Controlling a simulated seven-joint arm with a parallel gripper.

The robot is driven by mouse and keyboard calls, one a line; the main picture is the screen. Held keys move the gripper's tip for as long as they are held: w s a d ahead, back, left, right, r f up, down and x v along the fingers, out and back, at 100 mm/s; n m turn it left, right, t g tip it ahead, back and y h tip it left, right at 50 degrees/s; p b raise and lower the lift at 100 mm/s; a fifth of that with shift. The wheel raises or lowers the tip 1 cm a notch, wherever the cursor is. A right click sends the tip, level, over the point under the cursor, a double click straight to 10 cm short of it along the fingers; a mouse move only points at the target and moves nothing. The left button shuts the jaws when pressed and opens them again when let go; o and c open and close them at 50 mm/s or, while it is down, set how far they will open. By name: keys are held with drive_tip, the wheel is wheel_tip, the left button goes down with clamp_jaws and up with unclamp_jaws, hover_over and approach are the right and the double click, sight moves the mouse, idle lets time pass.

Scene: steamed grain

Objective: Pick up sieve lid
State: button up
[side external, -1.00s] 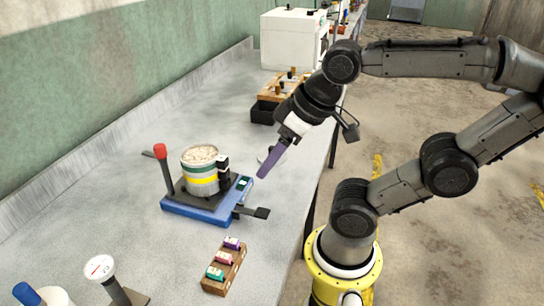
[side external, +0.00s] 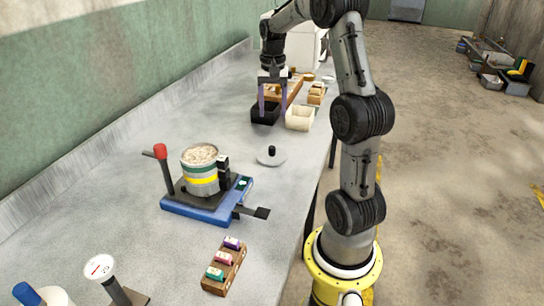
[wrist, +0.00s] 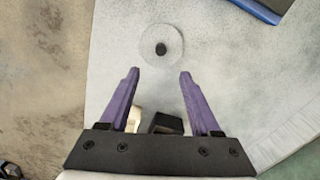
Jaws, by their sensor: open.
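The sieve lid (side external: 271,158) is a flat pale grey disc with a black knob, lying on the grey table to the right of the blue-based device. In the wrist view the lid (wrist: 162,46) lies beyond my fingertips, roughly centred between them. My gripper (side external: 272,116) has two purple fingers pointing down over the back of the table, beside the black bin. It is farther back than the lid and apart from it. In the wrist view my gripper (wrist: 158,72) is spread open with nothing between its fingertips.
A blue-based device (side external: 205,208) carries a metal pot of grain (side external: 200,172). A black bin (side external: 264,112) and a cream container (side external: 300,117) stand near my gripper. A wooden rack (side external: 224,267) of coloured vials is in front. The table around the lid is clear.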

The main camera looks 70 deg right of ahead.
hover_over(272, 147)
drive_tip(key=f, duration=0.8)
drive_tip(key=shift+s+d+f, duration=0.1)
drive_tip(key=shift+s+d, duration=0.05)
drive_tip(key=shift+s, duration=0.25)
drive_tip(key=shift+w+f, duration=0.2)
drive_tip(key=shift+f, duration=1.25)
drive_tip(key=shift+w+f, duration=0.2)
drive_tip(key=shift+f, duration=1.2)
clamp_jaws()
